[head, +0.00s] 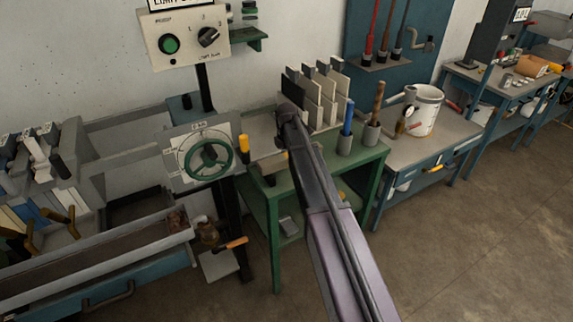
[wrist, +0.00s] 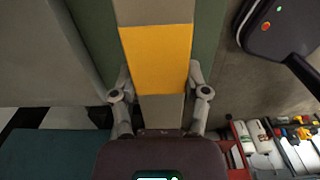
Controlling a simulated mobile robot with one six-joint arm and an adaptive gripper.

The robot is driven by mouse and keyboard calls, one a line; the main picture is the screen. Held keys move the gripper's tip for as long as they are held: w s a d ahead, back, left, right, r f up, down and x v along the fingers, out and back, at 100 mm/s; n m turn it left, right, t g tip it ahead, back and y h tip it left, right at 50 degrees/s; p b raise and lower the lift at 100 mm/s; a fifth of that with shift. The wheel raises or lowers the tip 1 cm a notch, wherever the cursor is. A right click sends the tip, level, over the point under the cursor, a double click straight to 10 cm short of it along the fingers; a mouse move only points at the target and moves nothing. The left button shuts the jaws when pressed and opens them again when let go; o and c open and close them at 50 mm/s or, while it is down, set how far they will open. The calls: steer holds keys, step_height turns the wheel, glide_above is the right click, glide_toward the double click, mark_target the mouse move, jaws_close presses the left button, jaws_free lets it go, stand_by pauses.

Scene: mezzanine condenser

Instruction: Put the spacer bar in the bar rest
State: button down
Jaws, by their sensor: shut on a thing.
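The spacer bar is a pale beam with a wide yellow band (wrist: 155,58). In the wrist view it runs up from between the fingers to the top edge. My gripper (wrist: 160,80) is shut on the bar, with one finger on each side by the yellow band. The bar's far end is out of that view. In the head view my arm reaches toward the green table (head: 372,155); the gripper and held bar cannot be made out there. I cannot pick out the bar rest with certainty in either view.
A rack of upright plates (head: 318,95) stands on the green table, beside a blue-handled tool (head: 347,118). A dial with a green handwheel (head: 207,157) is at left. A white bucket (head: 425,110) stands right. A dark button box (wrist: 280,25) is close in the wrist view.

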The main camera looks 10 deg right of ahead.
mark_target(287, 156)
steer(key=shift+f+b, duration=0.8)
steer(key=shift+f, duration=0.3)
steer(key=shift+f, duration=0.1)
steer(key=shift+c, duration=0.4)
jaws_free()
step_height(287, 156, up, 12)
steer(key=p, duration=1.2)
steer(key=shift+s, duration=0.2)
